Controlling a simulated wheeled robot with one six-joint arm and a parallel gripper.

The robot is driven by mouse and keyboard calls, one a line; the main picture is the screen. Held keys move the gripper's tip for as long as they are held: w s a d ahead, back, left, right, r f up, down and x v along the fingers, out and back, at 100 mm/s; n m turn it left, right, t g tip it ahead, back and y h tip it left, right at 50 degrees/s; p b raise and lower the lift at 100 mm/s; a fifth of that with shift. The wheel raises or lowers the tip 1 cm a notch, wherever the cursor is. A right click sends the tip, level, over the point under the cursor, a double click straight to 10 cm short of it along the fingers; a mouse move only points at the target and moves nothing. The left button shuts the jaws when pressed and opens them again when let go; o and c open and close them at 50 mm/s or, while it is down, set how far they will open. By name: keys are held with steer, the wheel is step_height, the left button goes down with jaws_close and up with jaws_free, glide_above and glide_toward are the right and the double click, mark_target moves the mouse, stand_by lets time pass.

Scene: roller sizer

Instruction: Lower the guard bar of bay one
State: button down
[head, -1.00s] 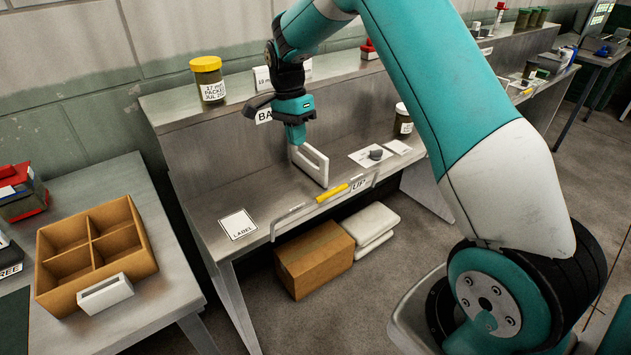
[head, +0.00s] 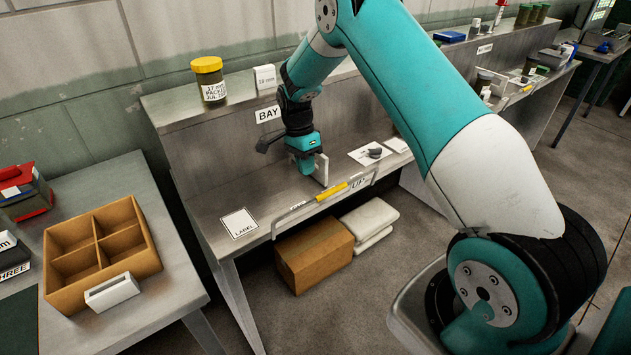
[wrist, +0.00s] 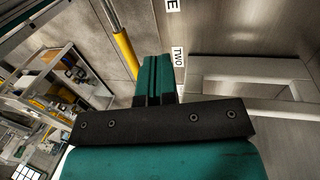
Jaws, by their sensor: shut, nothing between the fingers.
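The guard bar (head: 297,208) is a thin metal bar with a yellow grip (head: 332,192), running along the front edge of the bay bench (head: 205,195). Its yellow grip also shows in the wrist view (wrist: 125,50), left of my fingers. My gripper (head: 306,168) is shut and empty, low over the bench top and behind the bar, apart from the grip as far as I can see. Its teal fingers show together in the wrist view (wrist: 153,78). A white frame-shaped block (head: 321,168) stands close beside my fingers, partly hidden by them. A sign on the bench reads "BAY", its number hidden.
A label card (head: 239,223) lies on the bench at left. A white card with a grey piece (head: 372,152) lies at right. A yellow-lidded jar (head: 210,80) stands on the shelf. A cardboard box (head: 314,257) sits underneath. A divided tray (head: 62,300) is on the left table.

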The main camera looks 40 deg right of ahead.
steer(key=shift+s+d+f+p, duration=0.1)
steer(key=shift+s+f+p, duration=0.45)
steer(key=shift+s+f, duration=0.5)
steer(key=shift+s+f+p, duration=0.5)
steer(key=shift+s+f, duration=0.3)
steer(key=shift+s, duration=0.3)
